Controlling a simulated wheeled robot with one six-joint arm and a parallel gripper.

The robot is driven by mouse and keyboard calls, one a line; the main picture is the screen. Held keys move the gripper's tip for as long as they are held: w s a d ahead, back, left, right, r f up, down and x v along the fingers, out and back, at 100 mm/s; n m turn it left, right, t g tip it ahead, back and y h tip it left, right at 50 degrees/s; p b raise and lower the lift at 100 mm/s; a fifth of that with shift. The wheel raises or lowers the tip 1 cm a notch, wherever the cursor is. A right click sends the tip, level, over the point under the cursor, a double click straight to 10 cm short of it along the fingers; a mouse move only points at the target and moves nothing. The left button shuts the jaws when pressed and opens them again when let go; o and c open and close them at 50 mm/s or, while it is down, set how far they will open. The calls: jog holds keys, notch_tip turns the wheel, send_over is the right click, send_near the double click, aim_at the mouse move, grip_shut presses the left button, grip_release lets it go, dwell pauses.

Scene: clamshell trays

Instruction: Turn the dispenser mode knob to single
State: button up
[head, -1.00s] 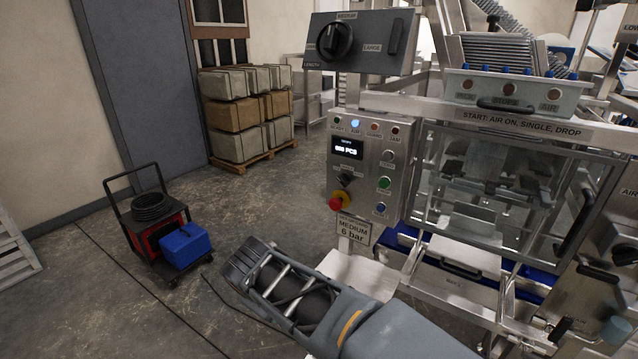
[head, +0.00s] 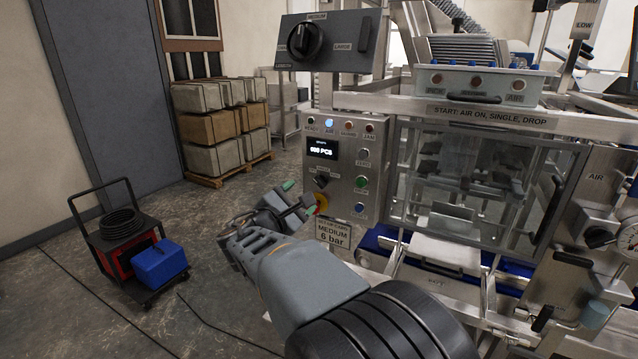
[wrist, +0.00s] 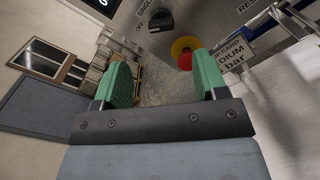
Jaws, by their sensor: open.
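The mode knob (head: 321,182) is a small black knob on the steel control panel (head: 345,165). In the wrist view it shows as a black knob (wrist: 160,20) near the top edge, with labels reading OFF and partly SINGLE beside it. I cannot tell which label its pointer faces. My gripper (head: 299,198) is open, with green fingertips just left of the panel, near the knob and the emergency stop. In the wrist view my gripper (wrist: 163,76) has nothing between its fingers, and the knob lies beyond them, apart.
A red emergency stop (wrist: 185,58) with a yellow ring sits close below the knob; my gripper partly covers it in the head view. A MEDIUM 6 bar card (head: 333,233) hangs below the panel. A larger black LENGTH knob (head: 303,39) is above.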

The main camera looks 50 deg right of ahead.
aim_at(319, 183)
jog(key=p+x, duration=0.1)
jog(key=x, duration=0.9)
jog(key=shift+c, duration=0.4)
jog(key=shift+s, duration=0.1)
jog(key=c, duration=0.7)
jog(key=shift+d, duration=0.1)
jog(key=shift+c, duration=0.7)
jog(key=shift+f+b, duration=0.1)
jog(key=shift+b, duration=0.2)
